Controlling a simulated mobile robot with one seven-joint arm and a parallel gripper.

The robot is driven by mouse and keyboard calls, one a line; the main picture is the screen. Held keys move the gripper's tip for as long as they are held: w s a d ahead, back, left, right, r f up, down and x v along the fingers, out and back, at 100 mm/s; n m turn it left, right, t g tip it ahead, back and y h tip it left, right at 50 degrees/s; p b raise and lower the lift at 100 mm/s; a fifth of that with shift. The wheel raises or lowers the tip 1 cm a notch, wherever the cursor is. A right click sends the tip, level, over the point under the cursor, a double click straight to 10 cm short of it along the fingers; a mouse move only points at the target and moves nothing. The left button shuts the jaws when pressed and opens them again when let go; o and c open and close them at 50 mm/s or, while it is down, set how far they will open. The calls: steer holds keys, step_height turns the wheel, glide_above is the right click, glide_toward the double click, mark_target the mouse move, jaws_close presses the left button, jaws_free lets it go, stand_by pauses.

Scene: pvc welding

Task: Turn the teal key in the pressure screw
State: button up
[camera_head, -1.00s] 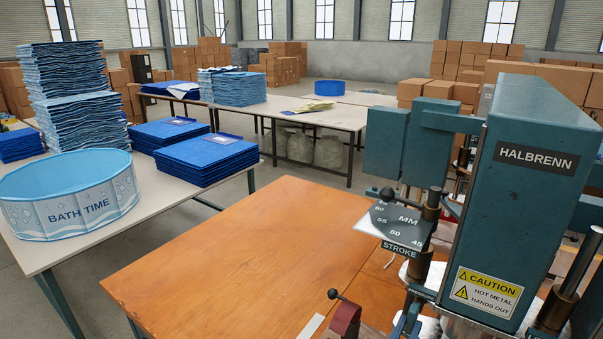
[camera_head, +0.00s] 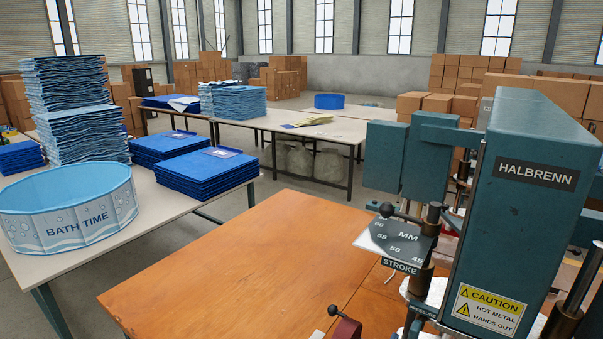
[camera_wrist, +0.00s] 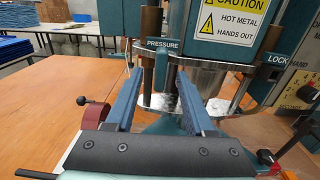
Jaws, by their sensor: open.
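In the wrist view, a narrow teal upright piece (camera_wrist: 161,74), which looks like the key, stands just below the PRESSURE label (camera_wrist: 163,44) on the welding press (camera_wrist: 218,53). My gripper (camera_wrist: 159,80) is open, its two blue-grey fingers pointing at the press. The teal piece shows in the gap between the fingertips, with no finger seen touching it. I cannot tell how far ahead of the tips it is. The pressure screw is not clearly visible. My gripper and the key are not visible in the head view, where the press (camera_head: 515,215) stands at the right.
A caution label (camera_head: 487,310) warns of hot metal on the press. A stroke dial (camera_head: 405,243) juts out at its left. A dark red part with a black knob (camera_wrist: 95,135) is left of my gripper. The orange-brown tabletop (camera_head: 240,265) is mostly clear.

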steer(key=v, duration=0.8)
stand_by(0.4)
steer(key=a+r+n+t+y, duration=0.35)
steer(key=r+n, duration=0.35)
steer(key=r, duration=0.4)
steer(key=a+r+n+t+y, duration=0.2)
steer(key=a+r+n+t, duration=0.25)
steer(key=r+n, duration=0.5)
steer(key=a+r+n+t+y, duration=0.35)
steer(key=r+n, duration=0.25)
steer(key=r, duration=0.6)
steer(key=s+r+n, duration=0.4)
steer(key=r+n, duration=0.4)
steer(key=n, duration=0.2)
steer(key=s+a+r+n, duration=0.1)
steer(key=s+r+n, duration=0.2)
steer(key=r+n, duration=0.4)
steer(key=n+t, duration=0.1)
steer(key=n, duration=0.2)
steer(key=shift+s+a+r+y, duration=0.2)
steer(key=shift+s+r+y, duration=0.15)
steer(key=shift+r+y, duration=0.05)
